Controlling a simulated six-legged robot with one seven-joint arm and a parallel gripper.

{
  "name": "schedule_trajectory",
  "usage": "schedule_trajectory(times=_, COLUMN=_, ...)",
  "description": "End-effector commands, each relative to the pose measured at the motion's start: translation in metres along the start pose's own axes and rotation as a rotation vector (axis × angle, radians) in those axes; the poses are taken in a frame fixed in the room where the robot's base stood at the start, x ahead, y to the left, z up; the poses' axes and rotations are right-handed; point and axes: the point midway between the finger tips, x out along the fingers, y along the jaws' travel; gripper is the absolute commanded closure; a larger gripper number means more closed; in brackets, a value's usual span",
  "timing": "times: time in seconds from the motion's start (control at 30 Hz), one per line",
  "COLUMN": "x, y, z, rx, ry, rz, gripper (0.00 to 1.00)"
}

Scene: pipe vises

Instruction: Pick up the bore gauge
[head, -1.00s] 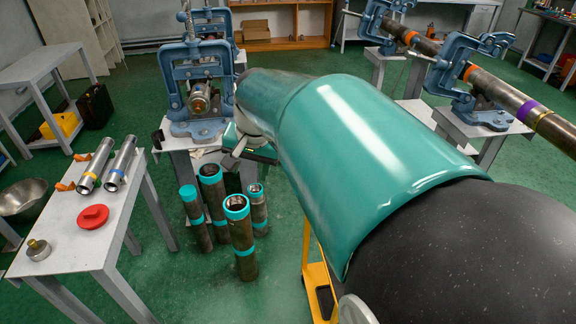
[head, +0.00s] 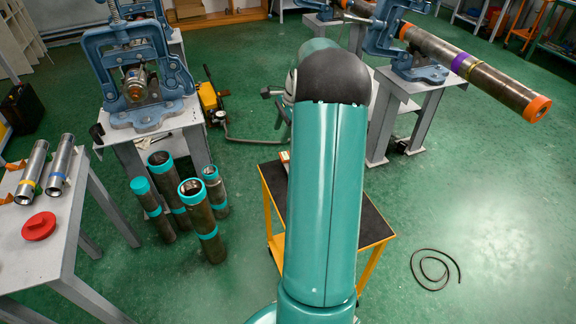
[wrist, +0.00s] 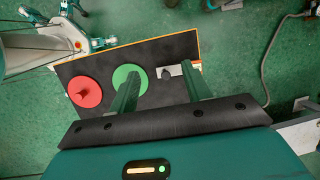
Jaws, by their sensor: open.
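My gripper (wrist: 159,72) is open and empty in the wrist view, its two green fingers apart above a black cart top (wrist: 105,68). A small silver piece with a dark round knob (wrist: 166,73) shows between the fingertips and may be the bore gauge; I cannot tell for sure. A green disc (wrist: 121,77) lies to its left, partly hidden by the left finger. A red disc with a raised knob (wrist: 85,92) lies further left. In the head view my arm covers much of the cart (head: 370,220), and the discs are hidden.
A grey bench (head: 50,245) at left holds two metal cylinders (head: 30,172) and a red disc (head: 39,226). Several teal-banded pipes (head: 201,222) stand on the floor. A blue vise (head: 135,75) stands behind them. A long pipe (head: 440,52) sits in vises at right. A cable (head: 435,268) lies on the floor.

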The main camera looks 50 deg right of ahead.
Motion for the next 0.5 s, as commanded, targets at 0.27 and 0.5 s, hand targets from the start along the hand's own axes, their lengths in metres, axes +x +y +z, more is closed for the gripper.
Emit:
schedule_trajectory(times=0.27, x=0.031, y=0.003, z=-0.091, rx=0.284, ry=-0.072, rz=-0.005, gripper=0.52)
schedule_trajectory(times=0.5, x=0.048, y=0.005, z=-0.105, rx=0.338, ry=-0.087, rz=-0.006, gripper=0.52)
